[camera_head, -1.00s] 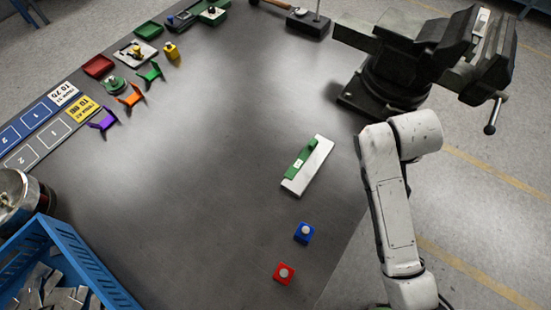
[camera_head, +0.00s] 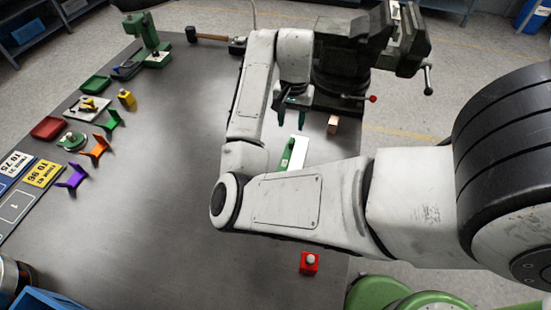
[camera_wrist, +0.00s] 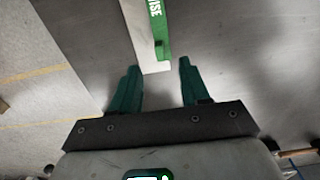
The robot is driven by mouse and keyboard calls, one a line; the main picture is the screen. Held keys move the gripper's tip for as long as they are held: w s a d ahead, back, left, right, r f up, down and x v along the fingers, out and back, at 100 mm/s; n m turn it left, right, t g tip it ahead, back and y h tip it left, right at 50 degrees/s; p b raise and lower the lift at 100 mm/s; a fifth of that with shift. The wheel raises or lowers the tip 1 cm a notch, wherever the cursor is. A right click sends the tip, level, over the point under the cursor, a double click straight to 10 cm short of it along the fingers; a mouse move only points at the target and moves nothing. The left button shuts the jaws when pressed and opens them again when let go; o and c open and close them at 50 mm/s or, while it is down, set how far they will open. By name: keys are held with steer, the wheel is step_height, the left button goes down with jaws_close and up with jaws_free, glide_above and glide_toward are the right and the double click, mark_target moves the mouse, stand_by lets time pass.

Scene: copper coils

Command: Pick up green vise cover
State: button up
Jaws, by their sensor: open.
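The green vise cover is a pale flat plate with a green strip (camera_head: 288,153) along it, lying on the table in the head view, partly hidden by my arm. In the wrist view its plate (camera_wrist: 138,28) and its green strip (camera_wrist: 161,30), lettered "VISE", enter from the top. My gripper (camera_head: 290,125) is open with green fingers, at the vise end of the cover. In the wrist view the near end of the plate shows just ahead of the gap between the fingertips (camera_wrist: 157,78). Nothing is between the fingers. The height gap is unclear.
A large dark vise (camera_head: 352,60) stands at the table's edge behind my gripper. A small copper-coloured block (camera_head: 333,125) sits near it. A red block (camera_head: 309,263) stands at the front. Coloured brackets, such as an orange one (camera_head: 96,146), line the left side. The table's middle is clear.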

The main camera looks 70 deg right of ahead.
glide_above(291, 143)
steer(key=f, duration=0.4)
steer(key=shift+w+a+f, duration=0.1)
steer(key=shift+a+f, duration=0.1)
steer(key=shift+f, duration=0.1)
steer(key=shift+d+f+p, duration=0.15)
steer(key=shift+f, duration=1.25)
steer(key=shift+d+f+p, duration=0.15)
steer(key=shift+f, duration=1.2)
jaws_close()
